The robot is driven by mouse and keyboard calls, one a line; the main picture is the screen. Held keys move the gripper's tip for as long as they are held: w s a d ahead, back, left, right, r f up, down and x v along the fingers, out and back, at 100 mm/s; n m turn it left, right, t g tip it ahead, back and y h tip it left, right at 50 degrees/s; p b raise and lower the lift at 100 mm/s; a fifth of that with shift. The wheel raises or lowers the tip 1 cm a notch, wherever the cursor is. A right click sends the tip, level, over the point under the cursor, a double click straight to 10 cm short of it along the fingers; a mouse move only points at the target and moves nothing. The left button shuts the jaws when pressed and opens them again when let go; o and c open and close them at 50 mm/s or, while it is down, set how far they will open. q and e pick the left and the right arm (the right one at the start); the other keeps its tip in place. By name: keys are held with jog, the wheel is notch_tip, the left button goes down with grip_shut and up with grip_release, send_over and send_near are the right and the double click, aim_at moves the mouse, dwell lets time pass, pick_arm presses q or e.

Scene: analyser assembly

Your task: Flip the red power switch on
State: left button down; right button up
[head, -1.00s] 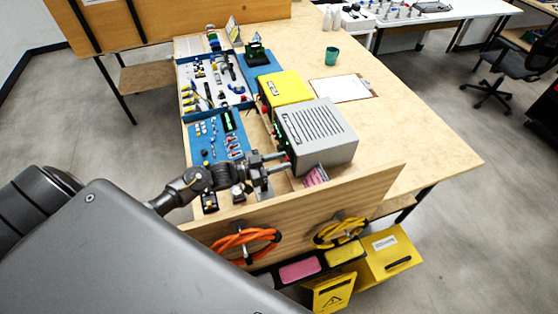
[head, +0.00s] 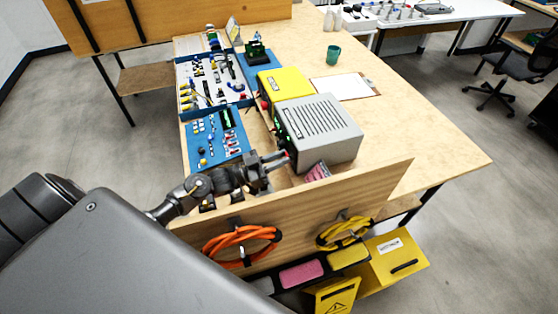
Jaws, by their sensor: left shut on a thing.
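The grey analyser box (head: 325,133), with a slotted top and small green lights on its left face, stands on the workbench. A small red part (head: 285,153), which looks like the power switch, shows at the lower front of that face. My left gripper (head: 280,160) reaches in from the left with its fingertips at this red part, shut on it. The fingers hide part of the switch, so I cannot tell its position. My right gripper is not in view.
A yellow box (head: 283,86) stands just behind the analyser. Blue mats with small parts (head: 217,137) lie left of it. A wooden end panel (head: 300,205) with orange (head: 240,240) and yellow cables rises in front. The right tabletop is mostly clear.

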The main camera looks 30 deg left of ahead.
pick_arm(q)
jog(key=c, duration=1.3)
grip_release()
jog(key=shift+s, duration=0.1)
jog(key=b+v, duration=0.3)
jog(key=v, duration=0.7)
jog(key=shift+s+a, duration=0.3)
